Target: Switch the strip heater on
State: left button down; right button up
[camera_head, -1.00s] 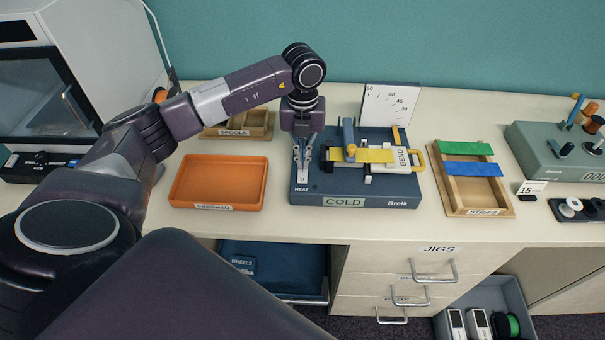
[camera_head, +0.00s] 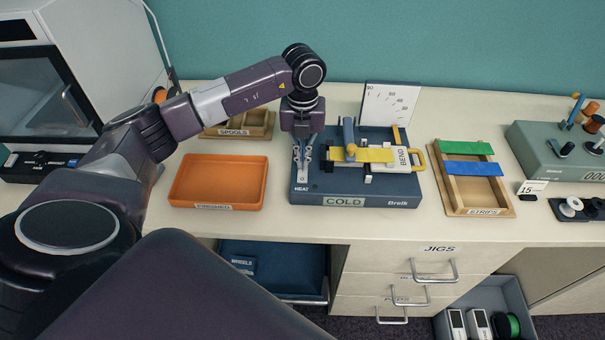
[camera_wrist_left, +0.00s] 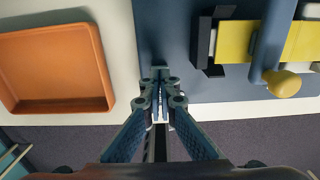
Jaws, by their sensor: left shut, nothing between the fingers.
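The strip heater (camera_head: 325,196) is a dark blue bench unit with a label reading COLD on its front and HEAT near its left front corner. A yellow strip (camera_head: 375,155) lies across it under a clamp with a blue arm, beside a white plate marked BEND. The yellow strip and clamp also show in the left wrist view (camera_wrist_left: 235,42). My left gripper (camera_head: 302,175) points down over the heater's left front part, shut and empty; it also shows in the left wrist view (camera_wrist_left: 160,78). The heat switch itself is hidden behind the fingers. My right gripper is out of view.
An orange tray (camera_head: 218,206) marked FINISHED stands left of the heater. A wooden strips tray (camera_head: 510,207) with green and blue strips stands to the right. A white angle board (camera_head: 388,104) stands behind. The counter in front of the heater is clear.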

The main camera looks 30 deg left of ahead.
pick_arm(q)
jog(key=shift+f+b, duration=0.7)
jog(key=shift+f, duration=0.3)
jog(key=shift+r, duration=0.2)
jog(key=shift+r+p, duration=2.35)
jog(key=shift+r, duration=1.1)
jog(key=shift+f, duration=0.1)
